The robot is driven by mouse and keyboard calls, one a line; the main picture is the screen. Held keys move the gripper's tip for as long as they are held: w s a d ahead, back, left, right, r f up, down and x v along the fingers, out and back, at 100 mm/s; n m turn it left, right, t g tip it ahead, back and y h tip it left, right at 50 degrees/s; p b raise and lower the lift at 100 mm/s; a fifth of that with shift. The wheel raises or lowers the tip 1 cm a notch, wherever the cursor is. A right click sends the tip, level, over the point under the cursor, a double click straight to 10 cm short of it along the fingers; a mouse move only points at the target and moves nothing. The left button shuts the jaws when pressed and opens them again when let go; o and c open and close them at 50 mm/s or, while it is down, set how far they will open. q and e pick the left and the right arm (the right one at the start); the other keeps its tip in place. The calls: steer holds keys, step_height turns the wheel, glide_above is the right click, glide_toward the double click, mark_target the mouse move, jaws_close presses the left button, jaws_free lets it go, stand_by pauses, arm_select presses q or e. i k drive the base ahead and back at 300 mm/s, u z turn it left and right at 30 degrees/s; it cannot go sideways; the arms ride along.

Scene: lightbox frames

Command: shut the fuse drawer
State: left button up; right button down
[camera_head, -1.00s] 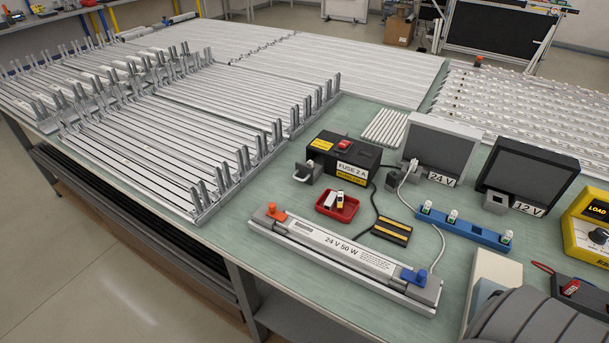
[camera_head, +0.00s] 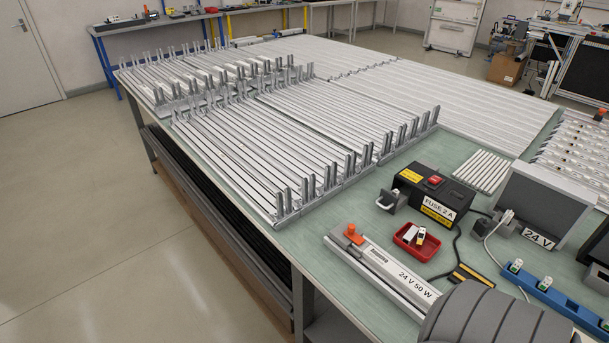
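The black fuse box (camera_head: 435,194), labelled "FUSE 2 A" with a red switch on top, stands on the green table right of centre. The fuse drawer (camera_head: 393,200), a dark grey piece with a pale loop handle, sticks out from the box's left end, so it stands open. Its inside is too small to make out. Neither gripper is in view. A grey ribbed part at the lower right edge looks like my own arm; it covers the right end of the 24 V 50 W bar.
A red tray (camera_head: 417,243) with small fuses sits in front of the box. The "24 V 50 W" bar (camera_head: 385,275) lies nearer the table's edge. A "24 V" panel (camera_head: 540,205) and blue strip (camera_head: 550,294) stand right. Rows of metal profiles (camera_head: 260,150) fill the left.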

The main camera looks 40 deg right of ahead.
mark_target(387, 200)
steer(key=u, duration=1.05)
steer(key=i, duration=1.15)
steer(key=z, duration=2.75)
